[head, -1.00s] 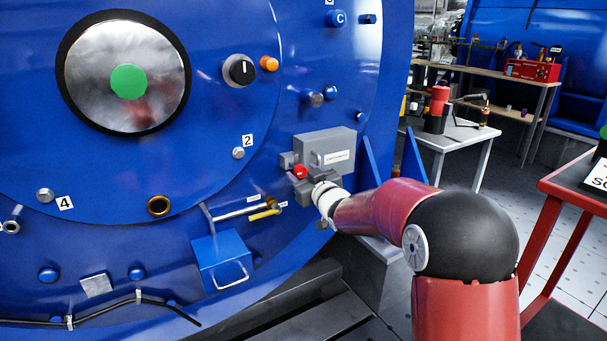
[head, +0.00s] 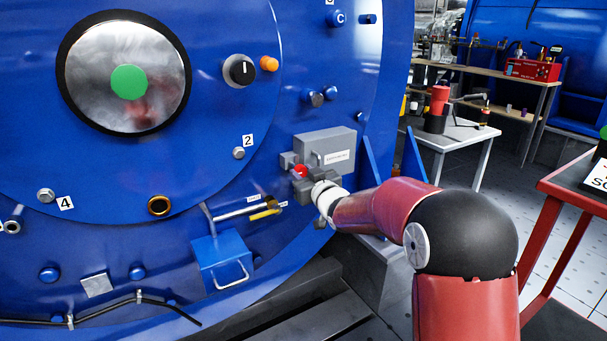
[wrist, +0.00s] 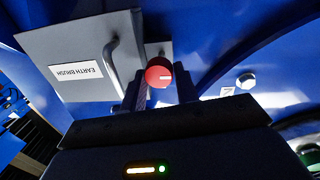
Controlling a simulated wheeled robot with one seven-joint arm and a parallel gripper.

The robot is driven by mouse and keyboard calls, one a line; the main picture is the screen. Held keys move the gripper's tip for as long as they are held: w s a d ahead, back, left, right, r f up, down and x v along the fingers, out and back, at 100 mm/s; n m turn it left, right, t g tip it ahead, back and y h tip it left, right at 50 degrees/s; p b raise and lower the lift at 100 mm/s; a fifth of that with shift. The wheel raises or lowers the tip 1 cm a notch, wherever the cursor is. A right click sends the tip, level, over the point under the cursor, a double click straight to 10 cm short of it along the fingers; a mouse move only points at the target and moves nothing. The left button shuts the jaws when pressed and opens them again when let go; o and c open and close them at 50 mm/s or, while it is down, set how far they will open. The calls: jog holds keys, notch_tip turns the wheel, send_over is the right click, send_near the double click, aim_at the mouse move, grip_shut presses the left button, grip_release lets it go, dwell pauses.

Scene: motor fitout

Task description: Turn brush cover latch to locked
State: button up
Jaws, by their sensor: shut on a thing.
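The brush cover is a grey box (head: 337,150) on the blue motor face in the head view. In the wrist view the cover (wrist: 75,55) appears turned over, with a label reading EARTH BRUSH and a bar handle. The latch has a round red knob (head: 300,171) beside the cover's lower left. In the wrist view the red knob (wrist: 159,73) shows a short white mark. My gripper (wrist: 161,88) is shut on the latch, one finger on each side of the knob. In the head view my gripper (head: 305,183) partly hides the latch, and its locked or unlocked marking cannot be read.
A yellow-handled lever (head: 265,214) and a blue box with a handle (head: 222,262) sit below left of the cover. A black knob (head: 239,70) is above left. Blue brackets stand right of the cover. A red table is at the far right.

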jog(key=m+p, duration=0.2)
jog(key=m, duration=0.2)
jog(key=shift+d+r+m+g, duration=0.1)
jog(key=shift+r+m+g, duration=0.05)
jog(key=shift+m+g, duration=0.2)
jog(key=m+p, duration=0.3)
jog(key=m, duration=0.1)
jog(key=shift+w+d, duration=0.1)
jog(key=m+p, duration=0.2)
jog(key=m, duration=0.2)
jog(key=shift+m+g+p, duration=0.25)
jog(key=shift+g+p, duration=0.1)
jog(key=shift+p, duration=0.05)
jog(key=shift+m+y+p, duration=0.4)
jog(key=shift+m+p, duration=0.4)
jog(key=shift+m, duration=0.8)
jog(key=shift+f, duration=0.2)
jog(key=o, duration=1)
jog(key=shift+c, duration=0.2)
